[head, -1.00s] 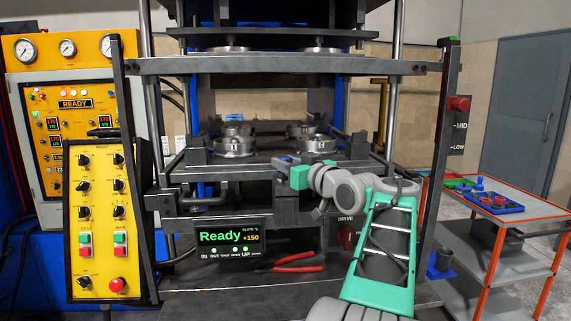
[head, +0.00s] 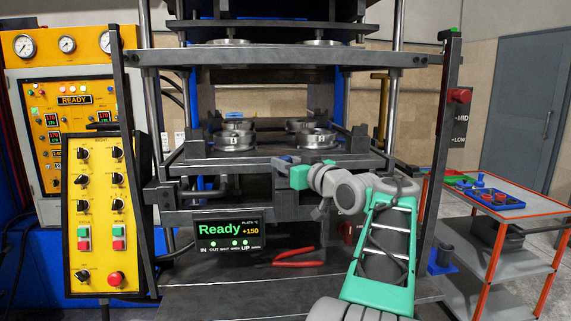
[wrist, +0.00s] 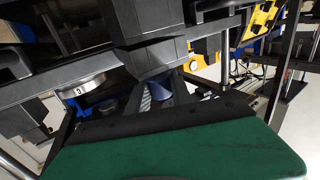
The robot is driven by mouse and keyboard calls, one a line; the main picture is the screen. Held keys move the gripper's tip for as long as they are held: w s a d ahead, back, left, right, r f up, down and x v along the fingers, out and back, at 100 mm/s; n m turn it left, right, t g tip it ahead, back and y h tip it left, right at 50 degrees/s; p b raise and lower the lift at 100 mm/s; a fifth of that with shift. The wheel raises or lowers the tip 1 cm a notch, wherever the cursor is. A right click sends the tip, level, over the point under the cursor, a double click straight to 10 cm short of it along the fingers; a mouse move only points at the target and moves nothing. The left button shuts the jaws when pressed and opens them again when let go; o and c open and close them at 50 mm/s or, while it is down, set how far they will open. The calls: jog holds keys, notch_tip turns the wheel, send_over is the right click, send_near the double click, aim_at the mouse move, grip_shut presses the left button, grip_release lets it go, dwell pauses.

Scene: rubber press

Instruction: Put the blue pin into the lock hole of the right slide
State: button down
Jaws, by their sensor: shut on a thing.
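My gripper (head: 281,161) is in front of the press's lower platen, near its right half. In the wrist view, my gripper (wrist: 160,88) is shut on a small blue piece, the blue pin (wrist: 158,91), which shows only in part between the dark fingers. In the head view the pin cannot be made out. The right slide (head: 362,143) seems to be the dark rail at the right of the lower platen. Its lock hole cannot be made out in either view. Whether the pin touches anything is unclear.
Round metal moulds (head: 318,138) stand on the lower platen. Red-handled pliers (head: 297,257) lie on the ledge below, beside the "Ready" display (head: 229,230). A cart (head: 530,228) with a blue tray (head: 492,197) stands at right. Dark press parts crowd the wrist view.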

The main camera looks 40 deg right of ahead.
jog(key=c, duration=1.1)
grip_release()
jog(key=shift+o, duration=0.2)
jog(key=shift+s, duration=0.15)
jog(key=s+a+b, duration=0.1)
jog(key=s, duration=0.6)
jog(key=shift+s, duration=0.25)
